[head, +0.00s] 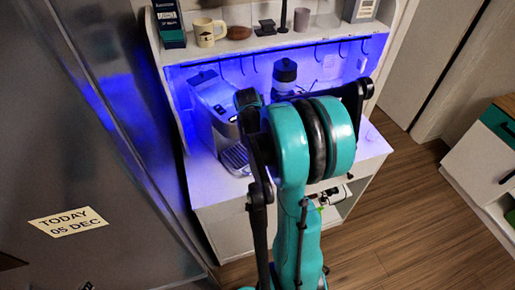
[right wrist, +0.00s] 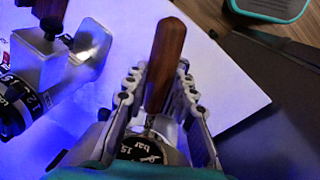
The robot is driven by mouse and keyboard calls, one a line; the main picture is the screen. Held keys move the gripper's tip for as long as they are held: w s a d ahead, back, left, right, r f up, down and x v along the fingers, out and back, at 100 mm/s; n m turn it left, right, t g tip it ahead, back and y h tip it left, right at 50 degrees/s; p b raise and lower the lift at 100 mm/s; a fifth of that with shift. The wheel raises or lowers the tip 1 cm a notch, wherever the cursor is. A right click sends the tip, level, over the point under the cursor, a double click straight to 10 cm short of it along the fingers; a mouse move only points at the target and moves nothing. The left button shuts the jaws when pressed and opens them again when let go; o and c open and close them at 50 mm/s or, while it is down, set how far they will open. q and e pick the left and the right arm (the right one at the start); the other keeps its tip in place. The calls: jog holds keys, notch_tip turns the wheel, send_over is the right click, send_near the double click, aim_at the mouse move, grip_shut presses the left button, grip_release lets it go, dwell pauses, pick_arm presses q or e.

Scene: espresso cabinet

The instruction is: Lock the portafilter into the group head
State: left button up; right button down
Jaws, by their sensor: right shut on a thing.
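The portafilter's brown wooden handle (right wrist: 166,62) points up the right wrist view. My right gripper (right wrist: 160,88) has a finger on each side of the handle and is shut on it. The lower end of the handle runs toward a dark round part marked "15 bar" (right wrist: 145,150). The portafilter's basket and its fit to the group head are hidden there. In the head view the espresso machine (head: 213,105) stands at the left of the cabinet top. My teal arm hides the portafilter and right gripper in that view. My left gripper is not in view.
A grinder (head: 285,76) stands at the back of the cabinet top (head: 372,145); its dial (right wrist: 22,102) shows at left in the right wrist view. A shelf above holds a mug (head: 208,32). A grey fridge (head: 80,130) stands close on the left.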

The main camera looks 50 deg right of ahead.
dwell(0.4)
jog(key=c, duration=1.2)
grip_release()
jog(key=shift+o, duration=0.2)
jog(key=shift+r, duration=0.1)
notch_tip(320, 180, up, 12)
jog(key=a, duration=0.2)
jog(key=shift+a, duration=0.2)
jog(key=s+a+f+t+y+b, duration=0.1)
jog(key=s+a+f+t+b, duration=0.1)
jog(key=a+f+b, duration=0.7)
jog(key=s+a+f+t+y+b, duration=0.1)
jog(key=s+a+f+t+b, duration=0.2)
jog(key=a+f+b, duration=0.6)
jog(key=a+f+t, duration=0.2)
jog(key=a+f, duration=0.1)
jog(key=a, duration=0.5)
jog(key=shift+a+f+n+b, duration=0.25)
jog(key=shift+a+n+b, duration=0.1)
jog(key=shift+a+n, duration=0.05)
